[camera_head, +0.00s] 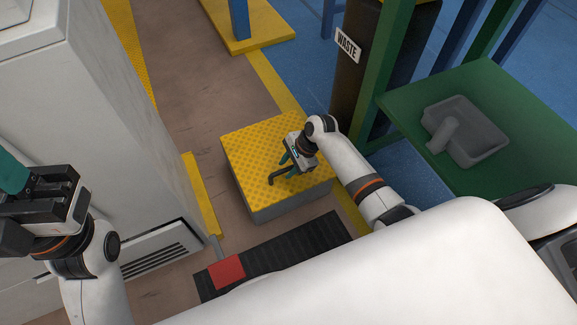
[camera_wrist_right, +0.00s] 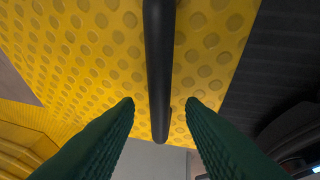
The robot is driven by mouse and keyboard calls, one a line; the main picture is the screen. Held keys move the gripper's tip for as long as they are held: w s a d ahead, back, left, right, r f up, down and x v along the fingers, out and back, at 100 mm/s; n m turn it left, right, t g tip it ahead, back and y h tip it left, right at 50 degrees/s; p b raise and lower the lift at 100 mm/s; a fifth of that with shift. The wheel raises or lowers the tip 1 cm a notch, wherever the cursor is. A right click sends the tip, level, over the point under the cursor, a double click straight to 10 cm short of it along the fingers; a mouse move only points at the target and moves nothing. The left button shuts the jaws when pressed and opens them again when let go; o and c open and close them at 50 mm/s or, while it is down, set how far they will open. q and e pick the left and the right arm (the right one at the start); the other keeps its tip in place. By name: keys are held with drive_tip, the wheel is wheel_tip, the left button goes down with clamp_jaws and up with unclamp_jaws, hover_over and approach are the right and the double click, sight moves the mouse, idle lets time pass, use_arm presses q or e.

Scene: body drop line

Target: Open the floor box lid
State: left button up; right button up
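The floor box (camera_head: 284,205) is a low grey box with a yellow studded lid (camera_head: 250,150); the lid lies flat on it. A dark bar handle (camera_head: 275,180) stands on the lid near its right front part. My right gripper (camera_head: 292,168) is over the lid at the handle. In the right wrist view, its green fingers (camera_wrist_right: 160,108) are apart, one on each side of the black handle (camera_wrist_right: 158,60), with gaps showing. My left gripper (camera_head: 12,205) is at the left edge, away from the box; its fingertips are cut off.
A white cabinet (camera_head: 90,120) stands to the left. A dark bin with a WASTE sign (camera_head: 348,45) and a green table (camera_head: 500,90) with a grey tray (camera_head: 465,130) are to the right. A black mat (camera_head: 290,245) with a red pad (camera_head: 227,271) lies in front.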

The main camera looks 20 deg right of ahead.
clamp_jaws()
